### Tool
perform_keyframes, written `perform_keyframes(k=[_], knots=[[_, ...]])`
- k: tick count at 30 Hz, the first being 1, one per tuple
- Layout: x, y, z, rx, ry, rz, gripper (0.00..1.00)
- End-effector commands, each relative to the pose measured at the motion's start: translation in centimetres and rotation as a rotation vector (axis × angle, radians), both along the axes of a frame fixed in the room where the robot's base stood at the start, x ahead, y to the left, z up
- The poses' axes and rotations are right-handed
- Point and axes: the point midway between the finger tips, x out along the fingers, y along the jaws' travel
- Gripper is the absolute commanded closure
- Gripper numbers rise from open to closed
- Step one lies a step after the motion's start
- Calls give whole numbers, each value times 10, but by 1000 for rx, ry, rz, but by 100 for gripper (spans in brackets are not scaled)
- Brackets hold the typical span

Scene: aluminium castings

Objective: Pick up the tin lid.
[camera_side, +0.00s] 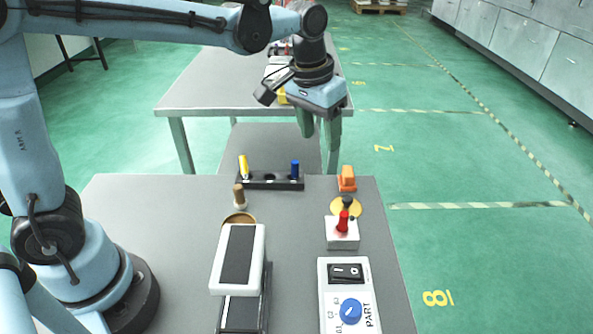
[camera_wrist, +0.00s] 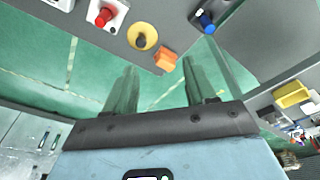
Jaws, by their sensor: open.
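A round gold lid with a dark knob (camera_side: 336,208) lies flat on the grey table, right of centre, behind the white box with a red knob. A second gold round piece (camera_side: 247,218) with a wooden knob lies further left, partly hidden by a white and black device. My gripper (camera_side: 319,132) is open and empty, fingers down, above and beyond the table's far edge. In the wrist view its two fingers (camera_wrist: 160,72) stand apart with nothing between them.
An orange block (camera_side: 347,178) stands just behind the dark-knobbed lid. A black rack (camera_side: 262,182) holds a yellow and a blue peg. The white box with a red knob (camera_side: 342,239) and a switch panel (camera_side: 350,310) stand in front. The table between the two gold pieces is clear.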

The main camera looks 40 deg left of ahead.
Motion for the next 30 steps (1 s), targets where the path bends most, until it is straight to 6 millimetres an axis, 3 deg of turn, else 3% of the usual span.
perform_keyframes(k=[3, 9, 16, 24, 30], knots=[[20, -17, -12, 9, 68, -3, 44], [38, -37, -31, 25, 149, -1, 44], [43, -44, -45, 32, 178, -1, 44], [43, -44, -86, 32, 177, -1, 44], [43, -44, -105, 32, 177, -1, 44]])
